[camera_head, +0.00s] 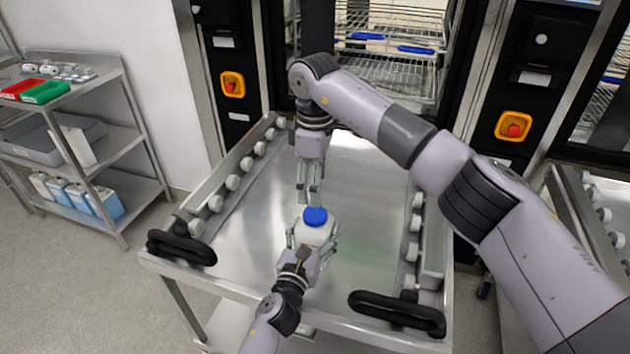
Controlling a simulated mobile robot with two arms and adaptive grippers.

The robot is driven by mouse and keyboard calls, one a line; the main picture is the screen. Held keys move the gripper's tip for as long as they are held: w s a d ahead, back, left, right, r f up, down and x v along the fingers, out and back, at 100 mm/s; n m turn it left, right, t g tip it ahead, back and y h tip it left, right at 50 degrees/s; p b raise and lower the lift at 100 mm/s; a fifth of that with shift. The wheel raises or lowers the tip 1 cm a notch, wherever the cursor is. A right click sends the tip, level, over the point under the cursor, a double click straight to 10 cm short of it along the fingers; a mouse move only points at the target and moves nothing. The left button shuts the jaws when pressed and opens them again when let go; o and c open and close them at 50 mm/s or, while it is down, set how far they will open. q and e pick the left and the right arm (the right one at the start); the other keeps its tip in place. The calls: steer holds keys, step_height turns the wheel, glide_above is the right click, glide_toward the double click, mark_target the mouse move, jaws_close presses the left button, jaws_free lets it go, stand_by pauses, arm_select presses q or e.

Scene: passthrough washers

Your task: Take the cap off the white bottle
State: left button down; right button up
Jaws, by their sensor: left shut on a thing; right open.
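The white bottle (309,234) stands over the steel cart top in the middle of the head view. Its blue cap (315,215) sits on its top. My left gripper (313,240) comes from below and is shut on the bottle's body, with a finger on either side. My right gripper (309,198) comes down from above and is open just behind the cap. Its fingers point down; whether they touch the cap cannot be told. The bottle's lower part is hidden by my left gripper.
The steel cart (370,210) has rails of white rollers (232,182) on both sides and black handles (397,310) in front. A washer with wire racks (400,75) stands open behind it. A shelf unit (125,140) with trays and bottles is at left. The cart top is otherwise clear.

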mark_target(315, 214)
steer(key=shift+f, duration=0.55)
step_height(315, 214, down, 7)
steer(key=shift+c, duration=0.6)
